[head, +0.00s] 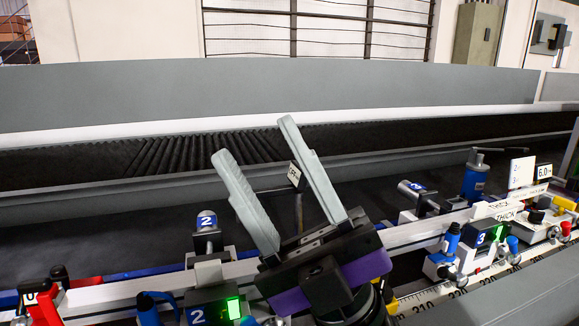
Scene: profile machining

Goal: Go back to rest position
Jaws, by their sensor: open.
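My gripper (278,180) is in the lower middle of the head view, its two long grey fingers pointing up and to the left. The fingers stand well apart and nothing is between them. The black gripper body with a purple band sits below the fingers and hides part of the rail behind it. I cannot tell whether the gripper touches anything there.
A clamp unit marked 2 (207,240) stands left of my gripper, and a blue unit marked 3 (478,245) stands to the right. A red-handled part (52,300) is at lower left. A long grey machine wall (120,95) runs behind.

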